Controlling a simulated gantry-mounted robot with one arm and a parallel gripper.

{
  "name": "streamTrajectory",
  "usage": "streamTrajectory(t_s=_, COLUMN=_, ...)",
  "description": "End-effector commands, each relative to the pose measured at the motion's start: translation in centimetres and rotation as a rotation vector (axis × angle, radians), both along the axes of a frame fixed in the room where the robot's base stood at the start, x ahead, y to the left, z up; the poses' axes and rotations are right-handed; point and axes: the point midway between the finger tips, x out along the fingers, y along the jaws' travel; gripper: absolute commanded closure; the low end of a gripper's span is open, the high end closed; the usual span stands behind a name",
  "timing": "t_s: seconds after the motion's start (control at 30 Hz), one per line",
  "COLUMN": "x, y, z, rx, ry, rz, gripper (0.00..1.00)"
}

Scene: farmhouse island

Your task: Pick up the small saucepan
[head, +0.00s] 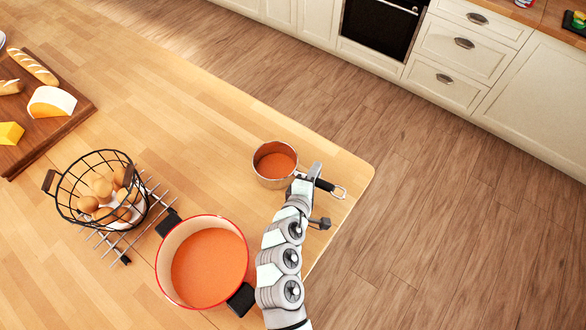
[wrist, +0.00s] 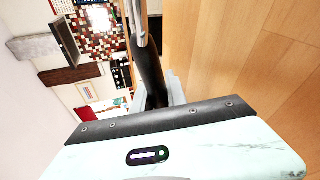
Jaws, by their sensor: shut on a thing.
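The small saucepan (head: 275,163) is a steel pan with orange-red contents and a black handle ending in a metal loop. It is upright at the right corner of the wooden island, its handle pointing right toward the edge. My gripper (head: 308,179) is at the handle, just right of the pan body, and is shut on it. In the wrist view the dark handle (wrist: 150,75) runs up from between the jaws. My gripper hides part of the handle. I cannot tell whether the pan's base touches the island top.
A larger red-rimmed pot (head: 208,262) with black handles stands left of my arm. A wire basket of eggs (head: 100,192) rests on a metal rack (head: 121,251). A board (head: 72,114) with bread and cheese is far left. The island top (head: 200,120) is clear behind the pot.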

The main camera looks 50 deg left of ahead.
Motion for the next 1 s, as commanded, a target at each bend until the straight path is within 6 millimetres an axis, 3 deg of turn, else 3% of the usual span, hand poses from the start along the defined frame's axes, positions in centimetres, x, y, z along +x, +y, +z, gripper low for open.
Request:
streamTrajectory(t_s=0.17, x=0.0, y=0.1, z=0.5, rx=0.003, ry=-0.002, rz=0.001, gripper=1.0)
streamTrajectory(t_s=0.37, x=0.1, y=0.0, z=2.8, rx=0.004, ry=-0.005, rz=0.0, gripper=1.0)
streamTrajectory(t_s=0.8, x=0.1, y=0.1, z=15.2, rx=0.006, ry=-0.007, rz=0.001, gripper=1.0)
streamTrajectory(t_s=1.0, x=0.0, y=0.1, z=18.1, rx=0.004, ry=-0.001, rz=0.002, gripper=1.0)
